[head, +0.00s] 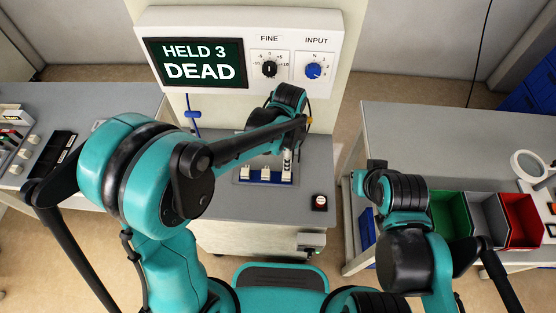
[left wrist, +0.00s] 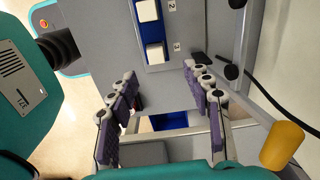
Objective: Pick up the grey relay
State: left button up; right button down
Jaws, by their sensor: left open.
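I cannot pick out a clearly grey relay. Several pale blocks stand in a blue strip on the middle bench; one pale block (head: 266,173) shows in the head view. In the left wrist view a pale block (left wrist: 155,52) and another pale block (left wrist: 148,10) sit in the blue strip (left wrist: 152,35). My left gripper (head: 288,160) is over the right end of the strip in the head view. In the left wrist view my left gripper (left wrist: 162,103) is open, with nothing visibly held between its purple-padded fingers. The fingers of my right gripper are hidden.
A panel (head: 240,50) behind the bench reads "HELD 3 DEAD". The right table has a green bin (head: 450,214), a grey bin and a red bin (head: 520,221). The left table holds a black tray (head: 52,149).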

aim_at(286, 176)
pick_arm(q)
jog(key=shift+w+d+f, duration=0.15)
jog(key=shift+w+f, duration=0.05)
jog(key=shift+f, duration=0.25)
jog(key=f, duration=0.1)
jog(key=f+b, duration=0.1)
jog(key=shift+s+d+f+m, duration=0.15)
jog(key=shift+s+f+m, duration=0.05)
jog(key=shift+f+m, duration=0.1)
jog(key=f+b, duration=0.1)
jog(key=f, duration=0.2)
jog(key=f+b, duration=0.1)
jog(key=f, duration=0.1)
jog(key=shift+s+a+b, duration=0.2)
jog(key=shift+s+b, duration=0.1)
jog(key=shift+b, duration=0.05)
jog(key=shift+r, duration=0.1)
grip_shut()
